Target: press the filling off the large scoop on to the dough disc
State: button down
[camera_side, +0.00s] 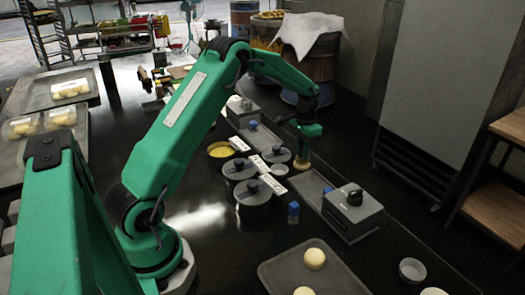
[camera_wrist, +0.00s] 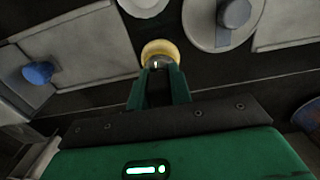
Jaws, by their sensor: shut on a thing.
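My gripper (camera_side: 303,152) points down over the middle of the dark counter, among the lidded pots and flat trays. In the wrist view its two green fingers (camera_wrist: 158,85) are closed on a small grey piece, which seems to be the large scoop (camera_wrist: 157,63). A pale yellow round thing (camera_wrist: 159,46) shows just beyond the fingertips, and a pale spot shows under the gripper in the side view (camera_side: 302,166). I cannot tell whether it is the filling or the dough disc, nor whether the scoop touches anything below.
Lidded grey pots (camera_side: 254,191) stand left of my gripper, with an open pan of yellow stuff (camera_side: 221,149) behind. A grey box with a dark knob (camera_side: 352,213) and a small blue-topped item (camera_side: 293,212) stand in front. A tray with dough balls (camera_side: 314,258) lies nearer.

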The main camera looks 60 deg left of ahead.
jog(key=shift+f, duration=0.55)
dwell(1.3)
jog(key=shift+r, duration=0.15)
jog(key=shift+r, duration=3.4)
